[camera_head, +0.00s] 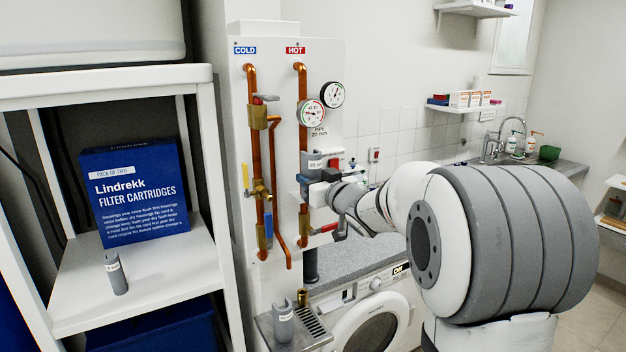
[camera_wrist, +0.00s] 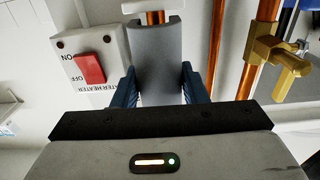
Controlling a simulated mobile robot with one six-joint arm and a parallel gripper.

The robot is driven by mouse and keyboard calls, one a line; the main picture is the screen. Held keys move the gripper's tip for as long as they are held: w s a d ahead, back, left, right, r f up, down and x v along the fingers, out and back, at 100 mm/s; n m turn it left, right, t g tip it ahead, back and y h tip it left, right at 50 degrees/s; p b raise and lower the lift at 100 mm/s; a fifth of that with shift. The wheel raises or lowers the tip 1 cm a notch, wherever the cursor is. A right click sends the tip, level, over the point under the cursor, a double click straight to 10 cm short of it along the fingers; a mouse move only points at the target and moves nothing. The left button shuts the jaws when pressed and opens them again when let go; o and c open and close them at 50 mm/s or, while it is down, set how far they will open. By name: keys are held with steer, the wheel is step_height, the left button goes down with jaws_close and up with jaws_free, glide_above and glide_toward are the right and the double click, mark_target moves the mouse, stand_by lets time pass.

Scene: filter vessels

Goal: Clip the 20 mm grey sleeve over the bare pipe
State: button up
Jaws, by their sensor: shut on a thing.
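My gripper (camera_head: 310,187) is at the hot copper pipe (camera_head: 303,140), at the height just below the "PIPE 20 mm" marking. In the wrist view its blue fingers (camera_wrist: 158,88) are shut on a grey sleeve (camera_wrist: 158,50), one finger on each side. The sleeve also shows in the head view (camera_head: 314,161), upright with a pale label too small to read surely. It lines up with the pipe, whose copper (camera_wrist: 155,17) shows past its end in the wrist view. I cannot tell whether the sleeve is around the pipe or just in front of it.
Other grey sleeves stand on the shelf (camera_head: 116,274) and on the tray (camera_head: 284,322). A red heater switch (camera_wrist: 88,68) and a brass valve (camera_wrist: 275,60) flank the gripper. Gauges (camera_head: 312,112) sit above. A washing machine (camera_head: 372,325) stands below.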

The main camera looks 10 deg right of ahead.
steer(key=shift+x, duration=2.25)
stand_by(1.8)
steer(key=shift+f, duration=0.2)
stand_by(0.5)
steer(key=o, duration=1)
steer(key=shift+o, duration=0.2)
steer(key=s+d+f+m+g+h+b, duration=0.1)
steer(key=s+d+m+h, duration=0.15)
steer(key=s, duration=0.45)
steer(key=s+d+f+m+g+h+b, duration=0.1)
steer(key=s+d+f+h, duration=0.15)
steer(key=s, duration=0.35)
steer(key=s+a+f+g, duration=0.1)
steer(key=s+f+g, duration=0.3)
steer(key=s, duration=0.6)
steer(key=s+a+f+g, duration=0.1)
steer(key=s+f+g, duration=0.2)
steer(key=s, duration=0.7)
steer(key=s+a+f+g, duration=0.1)
steer(key=s+f+g, duration=0.3)
steer(key=s+f, duration=0.3)
steer(key=s, duration=0.3)
steer(key=shift+a+f+g+h, duration=0.2)
steer(key=shift+f+g+h, duration=0.1)
steer(key=shift+h, duration=0.1)
